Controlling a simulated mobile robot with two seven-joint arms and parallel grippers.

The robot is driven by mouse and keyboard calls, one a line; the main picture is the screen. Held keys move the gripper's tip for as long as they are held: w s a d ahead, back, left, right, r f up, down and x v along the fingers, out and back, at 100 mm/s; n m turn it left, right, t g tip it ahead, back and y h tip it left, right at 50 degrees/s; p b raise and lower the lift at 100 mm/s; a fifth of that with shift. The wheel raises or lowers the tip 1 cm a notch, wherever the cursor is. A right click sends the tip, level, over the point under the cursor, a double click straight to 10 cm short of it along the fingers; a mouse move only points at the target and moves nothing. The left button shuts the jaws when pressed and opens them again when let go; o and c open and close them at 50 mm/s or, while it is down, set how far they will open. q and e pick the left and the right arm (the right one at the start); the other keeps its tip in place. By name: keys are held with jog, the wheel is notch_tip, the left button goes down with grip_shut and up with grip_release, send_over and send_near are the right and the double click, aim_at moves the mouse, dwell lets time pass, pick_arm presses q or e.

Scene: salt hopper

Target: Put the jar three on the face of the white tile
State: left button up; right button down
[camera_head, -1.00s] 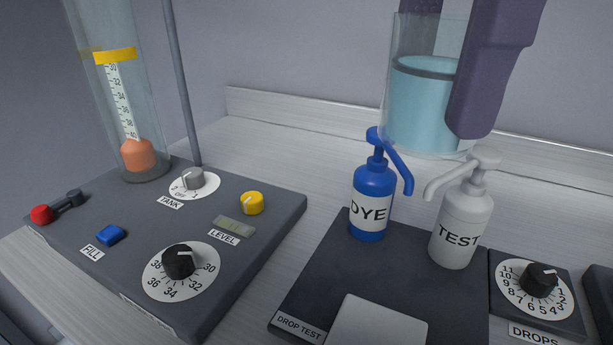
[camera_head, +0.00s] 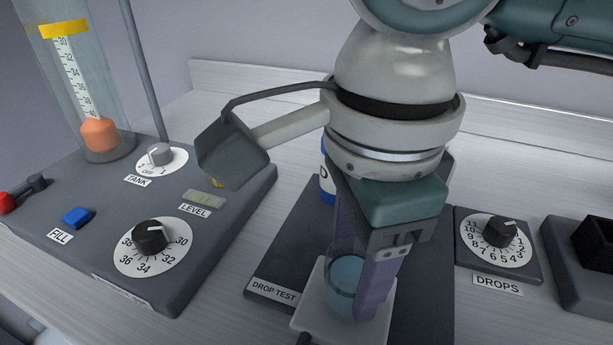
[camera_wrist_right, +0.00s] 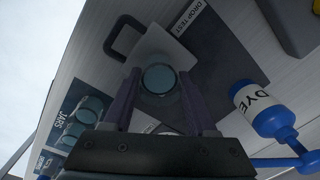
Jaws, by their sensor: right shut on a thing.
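My right gripper (camera_head: 360,282) points down and is shut on a clear jar (camera_head: 345,272) holding blue liquid. The jar is upright, between the two purple fingers. No number shows on it, so I cannot read whether it is jar three. The jar is over the white tile (camera_head: 311,318); I cannot tell whether its base touches. In the right wrist view the jar (camera_wrist_right: 158,79) is seen from above between the fingers, with the tile (camera_wrist_right: 150,43) around and behind it. My left gripper is not in view.
The tile lies on the dark drop test plate (camera_head: 285,262). The blue dye bottle (camera_head: 327,184) is mostly hidden behind my right gripper; it shows clearly in the wrist view (camera_wrist_right: 262,108). The drops dial (camera_head: 498,236) is right. Other jars (camera_wrist_right: 77,127) stand at the wrist view's lower left.

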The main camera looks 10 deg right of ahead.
aim_at(358, 264)
jog(key=shift+f, duration=0.25)
jog(key=shift+f+b, duration=0.15)
jog(key=shift+b, duration=0.15)
jog(key=shift+c, duration=1)
grip_release()
notch_tip(358, 264, up, 13)
jog(key=shift+s+f, duration=0.2)
jog(key=shift+s, duration=0.05)
